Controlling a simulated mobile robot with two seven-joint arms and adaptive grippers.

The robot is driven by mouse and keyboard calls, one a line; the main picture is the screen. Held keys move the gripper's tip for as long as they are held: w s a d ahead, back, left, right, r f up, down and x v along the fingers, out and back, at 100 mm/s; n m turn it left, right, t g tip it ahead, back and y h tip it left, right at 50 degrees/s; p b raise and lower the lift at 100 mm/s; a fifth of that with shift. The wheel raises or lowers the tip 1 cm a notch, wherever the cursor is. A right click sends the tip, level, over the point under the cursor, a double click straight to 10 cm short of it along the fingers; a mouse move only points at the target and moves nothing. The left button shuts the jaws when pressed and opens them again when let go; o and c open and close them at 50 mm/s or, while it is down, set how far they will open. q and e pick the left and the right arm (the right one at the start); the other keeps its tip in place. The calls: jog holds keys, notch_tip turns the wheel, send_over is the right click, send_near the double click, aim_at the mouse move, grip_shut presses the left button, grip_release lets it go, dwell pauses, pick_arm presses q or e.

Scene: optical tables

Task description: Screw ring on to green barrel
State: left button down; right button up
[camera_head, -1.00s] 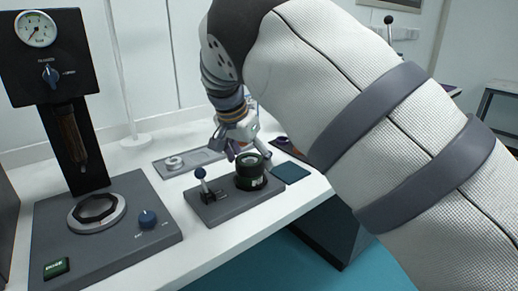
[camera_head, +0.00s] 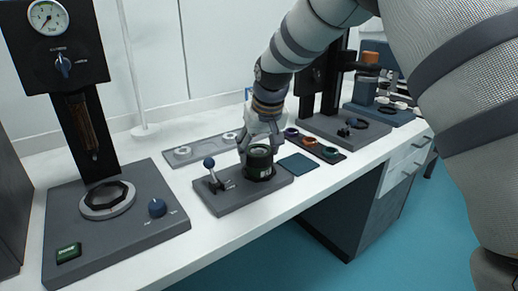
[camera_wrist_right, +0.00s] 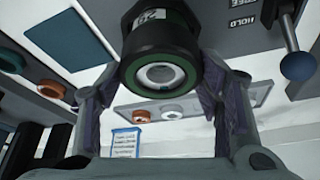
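The green barrel (camera_head: 261,163) stands upright in a dark grey holder block (camera_head: 225,198), black-rimmed with a green band. The wrist view shows its open end (camera_wrist_right: 160,60), with a pale ring-shaped part inside; I cannot tell whether this is a ring or a lens. My right gripper (camera_head: 261,140) points down over the barrel. Its two fingers are spread, one on each side of the barrel's top, with nothing else between them; whether they touch it is unclear. My left gripper is not in view.
A blue-knobbed lever (camera_head: 209,164) stands on the block, left of the barrel. A teal pad (camera_head: 299,164) and a dark tray with coloured rings (camera_head: 330,154) lie to the right. A gauge station (camera_head: 115,225) fills the left. The table's front strip is clear.

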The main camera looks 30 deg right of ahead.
jog(key=shift+c, duration=0.6)
jog(key=shift+a+m+h, duration=0.1)
jog(key=shift+m+h, duration=0.2)
jog(key=shift+m, duration=0.6)
jog(key=m, duration=0.1)
jog(key=m+h, duration=0.1)
jog(key=shift+w+f+m+g, duration=0.1)
jog(key=shift+f+m+g, duration=0.2)
jog(key=shift+m+g, duration=0.1)
jog(key=o, duration=1.2)
jog(key=shift+r+m, duration=0.1)
jog(key=shift+m, duration=0.4)
jog(key=shift+c, duration=0.2)
jog(key=o, duration=0.3)
jog(key=shift+r, duration=0.15)
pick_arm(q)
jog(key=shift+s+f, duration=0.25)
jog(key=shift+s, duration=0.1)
pick_arm(e)
jog(key=shift+o, duration=0.2)
